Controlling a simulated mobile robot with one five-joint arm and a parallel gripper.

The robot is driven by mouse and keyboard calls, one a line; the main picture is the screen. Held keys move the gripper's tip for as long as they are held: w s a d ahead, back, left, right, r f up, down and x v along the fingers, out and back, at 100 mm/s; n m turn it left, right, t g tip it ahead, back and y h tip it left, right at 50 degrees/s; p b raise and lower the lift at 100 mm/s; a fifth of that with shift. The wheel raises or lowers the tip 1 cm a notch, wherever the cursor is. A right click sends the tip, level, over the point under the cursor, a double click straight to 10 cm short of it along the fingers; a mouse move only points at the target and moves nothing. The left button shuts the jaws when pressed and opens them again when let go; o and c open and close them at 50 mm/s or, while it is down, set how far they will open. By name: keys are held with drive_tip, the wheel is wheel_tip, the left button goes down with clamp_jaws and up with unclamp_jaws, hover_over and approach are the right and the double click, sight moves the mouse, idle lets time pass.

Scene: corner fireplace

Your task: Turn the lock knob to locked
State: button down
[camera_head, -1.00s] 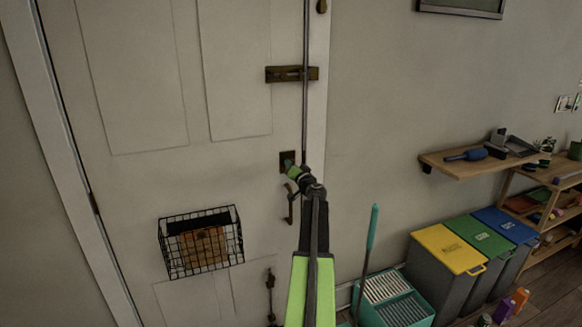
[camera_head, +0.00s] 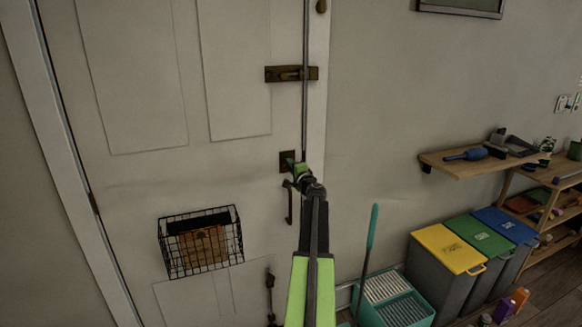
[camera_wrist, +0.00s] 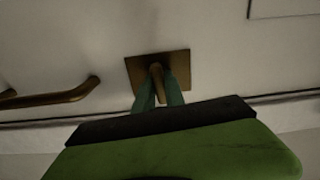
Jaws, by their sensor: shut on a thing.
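The lock knob (camera_wrist: 156,77) is a small brass piece on a square brass plate (camera_wrist: 176,61) in the wrist view. In the head view the plate (camera_head: 284,161) sits near the right edge of the white door (camera_head: 232,185), above the door handle. My gripper (camera_wrist: 158,88) has a green finger on each side of the knob and is shut on it. In the head view my gripper (camera_head: 292,164) reaches the plate from the lower right and hides the knob. The knob's exact setting is hard to tell.
A curved brass door handle (camera_head: 289,205) hangs just below the plate; it also shows in the wrist view (camera_wrist: 60,96). A slide bolt (camera_head: 290,74) is above. A wire basket (camera_head: 202,242) hangs at left. A teal bucket (camera_head: 393,301) and bins stand right.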

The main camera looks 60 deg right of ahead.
drive_tip(key=shift+m, duration=0.7)
drive_tip(key=c, duration=1.4)
unclamp_jaws()
drive_tip(key=v, duration=1.7)
drive_tip(key=shift+s+a, duration=0.15)
drive_tip(key=shift+a, duration=0.05)
